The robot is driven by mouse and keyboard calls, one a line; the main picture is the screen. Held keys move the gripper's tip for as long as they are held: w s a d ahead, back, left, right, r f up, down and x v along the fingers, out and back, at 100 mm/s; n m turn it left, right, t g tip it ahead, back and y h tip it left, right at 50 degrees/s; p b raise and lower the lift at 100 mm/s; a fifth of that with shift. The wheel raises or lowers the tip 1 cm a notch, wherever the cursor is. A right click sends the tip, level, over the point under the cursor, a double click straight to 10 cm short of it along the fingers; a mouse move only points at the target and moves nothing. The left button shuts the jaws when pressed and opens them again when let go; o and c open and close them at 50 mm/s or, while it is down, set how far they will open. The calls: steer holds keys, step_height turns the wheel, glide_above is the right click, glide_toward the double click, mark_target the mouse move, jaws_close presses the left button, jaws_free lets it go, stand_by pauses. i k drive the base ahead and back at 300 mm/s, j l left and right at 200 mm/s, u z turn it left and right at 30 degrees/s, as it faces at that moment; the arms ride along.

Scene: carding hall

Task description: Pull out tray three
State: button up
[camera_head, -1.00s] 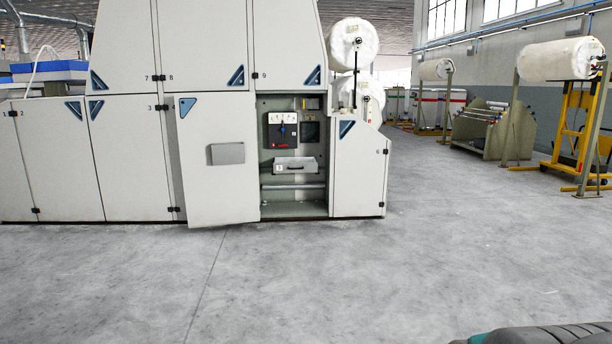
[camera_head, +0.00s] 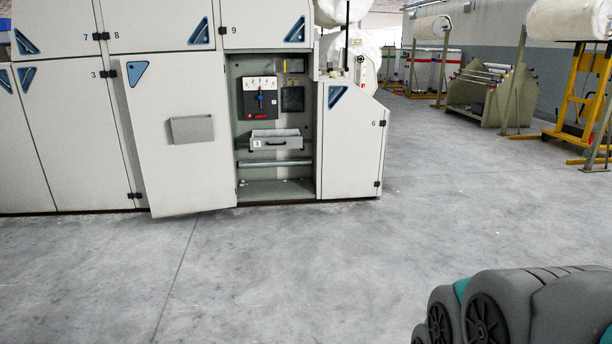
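Tray three (camera_head: 285,142) is a small pale grey drawer with a dark handle and a "3" label on its front. It sits inside the open bay (camera_head: 275,188) of the big white machine, below a control panel. It appears to stick out a little, but I cannot tell how far. My gripper is not in view. Only a grey and teal part of my own arm shows at the lower right, well away from the tray.
A hinged door (camera_head: 180,140) with a grey pocket stands open left of the bay. A closed panel (camera_head: 350,150) marked 6 is on the right. The control panel (camera_head: 260,98) has a red and blue switch. The concrete floor (camera_head: 290,270) in front is clear.

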mark_target(276, 140)
steer(key=i, duration=2.15)
steer(key=i+u, duration=0.2)
steer(key=i, duration=0.3)
steer(key=i+l+u, duration=0.2)
steer(key=i, duration=0.25)
steer(key=i+l+u, duration=0.25)
steer(key=i, duration=0.25)
steer(key=i+l+u, duration=0.2)
steer(key=i, duration=0.25)
steer(key=l, duration=0.1)
